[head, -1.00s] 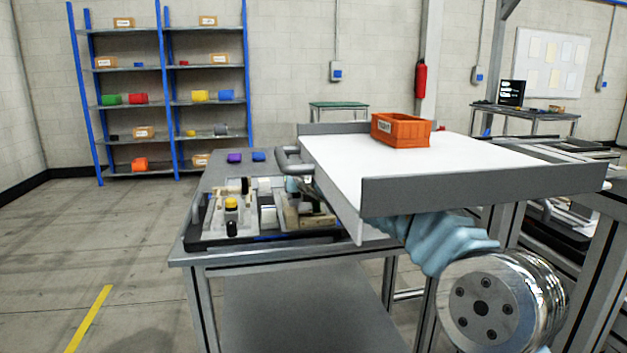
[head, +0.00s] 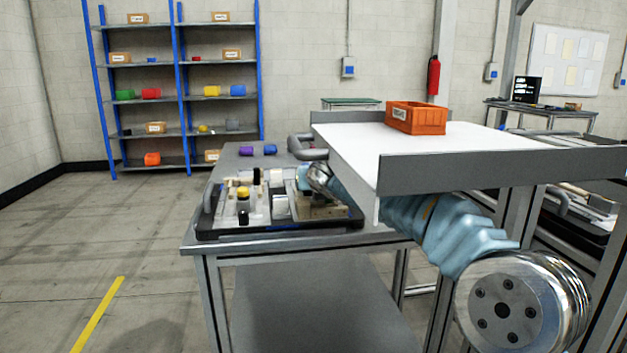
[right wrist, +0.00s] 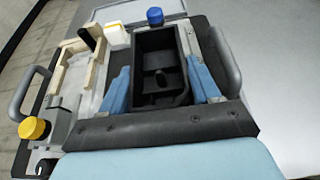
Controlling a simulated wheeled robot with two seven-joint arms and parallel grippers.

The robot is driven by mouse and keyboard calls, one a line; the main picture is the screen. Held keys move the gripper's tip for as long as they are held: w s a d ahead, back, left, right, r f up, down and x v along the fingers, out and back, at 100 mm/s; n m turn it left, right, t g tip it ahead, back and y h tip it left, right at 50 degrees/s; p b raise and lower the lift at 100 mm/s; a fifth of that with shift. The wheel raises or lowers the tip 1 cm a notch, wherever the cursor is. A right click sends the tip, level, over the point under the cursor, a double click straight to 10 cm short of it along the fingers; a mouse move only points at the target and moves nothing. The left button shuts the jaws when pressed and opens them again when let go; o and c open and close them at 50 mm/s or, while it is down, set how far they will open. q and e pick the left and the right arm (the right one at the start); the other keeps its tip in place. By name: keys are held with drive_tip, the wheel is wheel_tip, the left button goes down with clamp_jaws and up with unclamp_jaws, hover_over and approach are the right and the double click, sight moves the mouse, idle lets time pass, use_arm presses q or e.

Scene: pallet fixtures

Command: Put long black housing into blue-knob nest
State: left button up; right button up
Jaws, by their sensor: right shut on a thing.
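The long black housing (right wrist: 160,68), an open-topped box, is between the blue fingers of my right gripper (right wrist: 161,88) in the right wrist view. The gripper is shut on it. The blue knob (right wrist: 155,16) stands just beyond the housing's far end. The nest beneath is mostly covered, and I cannot tell whether the housing rests in it or is above it. In the head view my right gripper (head: 306,181) is over the right part of the fixture pallet (head: 290,233), and the housing is hard to make out. My left gripper is not in view.
A yellow knob (right wrist: 33,128) and a wooden-coloured fixture with a black upright piece (right wrist: 88,38) sit left of the housing. Pallet handles (right wrist: 223,65) flank the sides. A raised white-topped table (head: 350,145) with an orange crate (head: 416,119) crowds my right arm.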

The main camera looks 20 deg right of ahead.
drive_tip(key=shift+f, duration=0.25)
idle(0.5)
drive_tip(key=o, duration=1.3)
